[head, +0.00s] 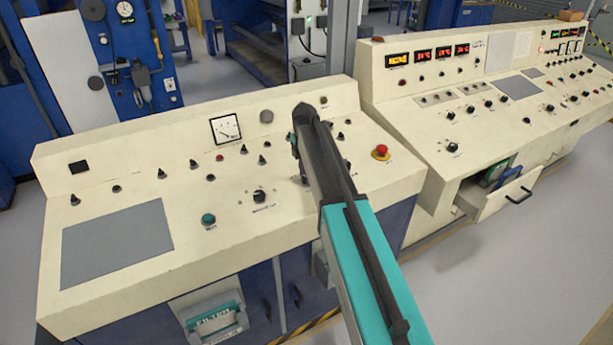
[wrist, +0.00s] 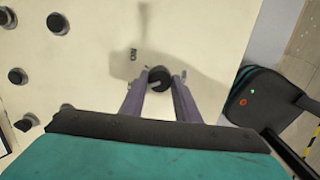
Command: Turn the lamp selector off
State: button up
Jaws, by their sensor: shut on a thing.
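A round black knob (wrist: 158,78) on the cream panel sits between the fingertips of my gripper (wrist: 162,80) in the wrist view. The gripper is shut on it, with one finger on each side. A short mark is printed on the panel beside the knob, sideways and hard to read. I cannot read a label naming this knob as the lamp selector. In the head view my dark and teal arm reaches over the near cream console (head: 110,170) and hides the knob and most of the gripper. Another black selector knob (head: 260,197) with a label stands left of my arm.
A red mushroom button (head: 381,152) stands right of my arm. A green button (head: 208,219), several small black knobs and a dial gauge (head: 226,128) are to the left. A second console (head: 400,40) at the right has an open drawer (head: 500,195).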

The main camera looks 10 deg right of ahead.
jog(key=shift+a+n, duration=0.15)
jog(key=shift+n, duration=0.25)
jog(key=o, duration=1)
jog(key=shift+o, duration=0.2)
jog(key=shift+r, duration=0.1)
notch_tip(320, 180, up, 14)
jog(key=s+b, duration=0.1)
jog(key=b, duration=0.2)
jog(key=shift+s+a+f, duration=0.2)
jog(key=shift+s, duration=0.2)
jog(key=shift+f, duration=0.1)
